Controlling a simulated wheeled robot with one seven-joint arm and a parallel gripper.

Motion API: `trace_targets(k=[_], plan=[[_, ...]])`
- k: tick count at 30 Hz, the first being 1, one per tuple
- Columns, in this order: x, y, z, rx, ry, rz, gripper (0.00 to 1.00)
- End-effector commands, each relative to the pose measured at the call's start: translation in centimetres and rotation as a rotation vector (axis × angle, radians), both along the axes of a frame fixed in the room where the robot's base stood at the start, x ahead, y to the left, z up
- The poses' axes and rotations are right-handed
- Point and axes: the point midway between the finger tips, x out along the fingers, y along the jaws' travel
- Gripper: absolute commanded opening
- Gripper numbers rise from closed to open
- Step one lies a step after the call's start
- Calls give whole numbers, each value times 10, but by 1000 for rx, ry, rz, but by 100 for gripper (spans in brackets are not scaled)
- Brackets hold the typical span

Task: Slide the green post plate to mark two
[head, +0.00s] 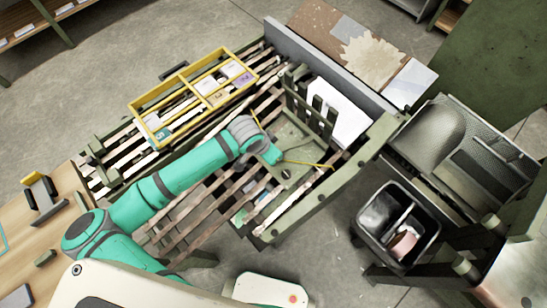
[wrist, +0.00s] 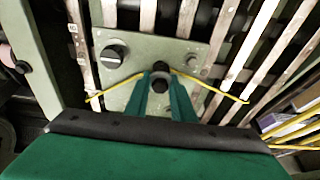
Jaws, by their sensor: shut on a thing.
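The green post plate (wrist: 140,50) lies across the wooden slats in the wrist view, with a round knob at its left, a smaller one at its right and a dark knob (wrist: 160,68) near its front edge. My gripper (wrist: 161,78) is shut on that dark knob, its green fingers either side of it. In the head view the plate (head: 300,141) lies beside my gripper (head: 275,160), which partly hides it. Thin yellow rods stick out on both sides of the fingers. Small markings show on a slat at left, but I cannot read mark two.
A yellow-framed tray (head: 163,98) with cards stands at the back left of the slatted bed. Green posts and white sheets (head: 342,113) stand at its right end, near a grey rail (head: 325,62). A black bin (head: 395,225) stands at right.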

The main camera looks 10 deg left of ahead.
Motion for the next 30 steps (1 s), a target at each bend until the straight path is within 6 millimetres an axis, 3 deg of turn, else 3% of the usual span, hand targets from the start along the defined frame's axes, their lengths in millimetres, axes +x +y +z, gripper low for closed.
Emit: trace_targets(k=[11, 12, 14, 23, 30], plan=[[5, 1, 3, -4, -11, 7, 0], [5, 1, 3, -4, -11, 7, 32], [5, 1, 2, -4, -10, 7, 41], [3, 2, 2, -2, -6, 8, 41], [-6, 8, 27, -1, -7, 7, 41]])
